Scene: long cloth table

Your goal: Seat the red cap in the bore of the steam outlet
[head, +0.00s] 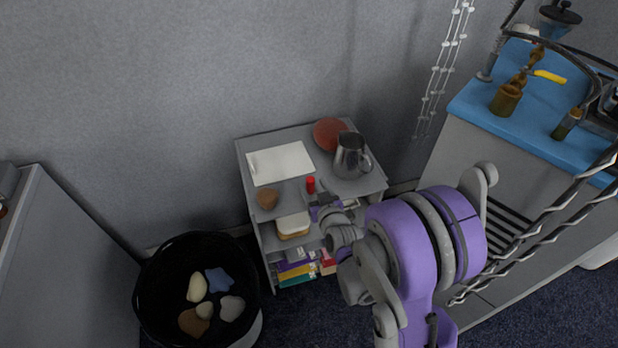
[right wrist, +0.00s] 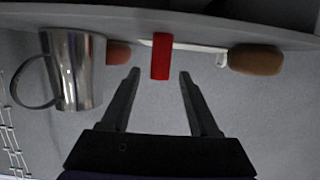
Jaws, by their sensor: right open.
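The red cap (head: 310,185) stands upright near the front edge of the top of a small grey shelf unit. In the right wrist view the red cap (right wrist: 161,56) shows upside down, just beyond the fingertips and in line with the gap between them. My right gripper (right wrist: 160,74) is open and empty, apart from the cap. In the head view my right gripper (head: 319,192) is at the shelf's front edge, partly hidden by my own wrist. I cannot pick out the steam outlet or its bore for sure. My left gripper is out of view.
A black basket (head: 154,289) stands left. A blue counter (head: 478,100) with brass parts (head: 507,99) is at right.

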